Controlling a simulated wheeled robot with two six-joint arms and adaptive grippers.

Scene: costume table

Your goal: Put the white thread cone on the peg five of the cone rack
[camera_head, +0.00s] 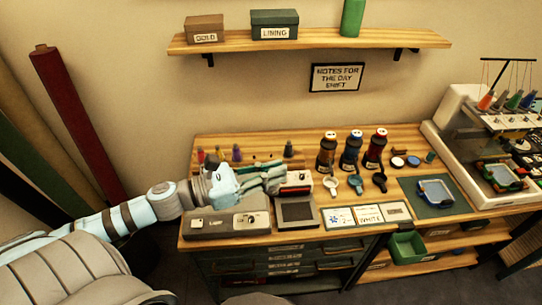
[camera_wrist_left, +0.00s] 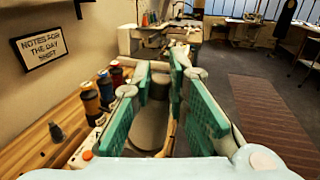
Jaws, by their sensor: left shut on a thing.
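My left gripper (camera_head: 278,178) reaches in from the left over the back of the wooden table. In the left wrist view its green-padded fingers (camera_wrist_left: 160,78) stand some way apart, shut on a dark grey-brown thing (camera_wrist_left: 158,88) between the tips. I cannot tell whether this is the white thread cone; no white cone shows clearly.
Three large spools (camera_head: 351,151) stand right of the gripper, with small round-headed items in front. A card reading "WHITE" (camera_head: 370,214) lies at the front edge. Grey equipment (camera_head: 227,224) sits below the arm. An embroidery machine (camera_head: 465,120) stands at right. A shelf (camera_head: 330,40) hangs above.

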